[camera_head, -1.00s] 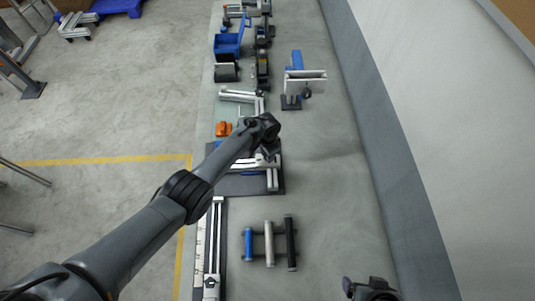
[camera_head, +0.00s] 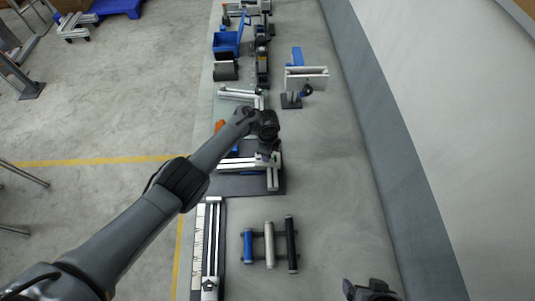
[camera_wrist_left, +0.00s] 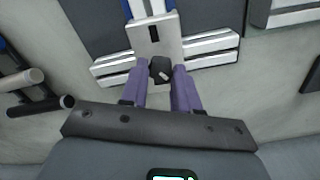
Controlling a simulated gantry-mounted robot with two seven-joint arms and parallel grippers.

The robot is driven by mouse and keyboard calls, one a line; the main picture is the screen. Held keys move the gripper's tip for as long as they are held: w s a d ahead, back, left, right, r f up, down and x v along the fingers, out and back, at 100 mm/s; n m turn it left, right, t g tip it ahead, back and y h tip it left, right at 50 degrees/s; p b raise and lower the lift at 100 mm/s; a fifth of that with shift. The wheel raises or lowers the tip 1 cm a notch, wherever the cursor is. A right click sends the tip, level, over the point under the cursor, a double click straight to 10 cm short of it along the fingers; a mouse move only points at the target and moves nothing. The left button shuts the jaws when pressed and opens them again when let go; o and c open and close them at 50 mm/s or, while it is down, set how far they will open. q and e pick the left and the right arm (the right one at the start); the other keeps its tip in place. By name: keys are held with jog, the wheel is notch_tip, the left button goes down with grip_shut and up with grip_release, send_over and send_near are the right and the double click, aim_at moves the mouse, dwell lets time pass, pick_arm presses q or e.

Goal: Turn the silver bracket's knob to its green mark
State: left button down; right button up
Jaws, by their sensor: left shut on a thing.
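The silver bracket (camera_head: 272,179) is a set of pale metal rails on a dark base plate, in the middle of the bench in the head view. In the left wrist view its silver plate (camera_wrist_left: 152,36) lies just beyond my fingertips. A small black knob (camera_wrist_left: 160,66) with a pale line on its face sits at the plate's near end. My left gripper (camera_wrist_left: 160,76) has purple fingers, shut on the knob from both sides. I cannot make out a green mark. My right gripper (camera_head: 370,290) shows only partly at the bottom edge; its fingers are not clear.
A rack with blue, silver and black rollers (camera_head: 269,245) and a ruled slide (camera_head: 208,248) stand nearer. A white-plated stand (camera_head: 306,78) and a blue bin (camera_head: 226,42) stand farther back.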

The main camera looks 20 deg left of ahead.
pick_arm(q)
jog(key=m+b, duration=0.1)
jog(key=m, duration=0.3)
jog(key=shift+f+b, duration=0.15)
jog(key=shift+b, duration=0.25)
jog(key=shift+m+b, duration=0.5)
jog(key=shift+m, duration=0.7)
jog(key=c, duration=0.8)
grip_release()
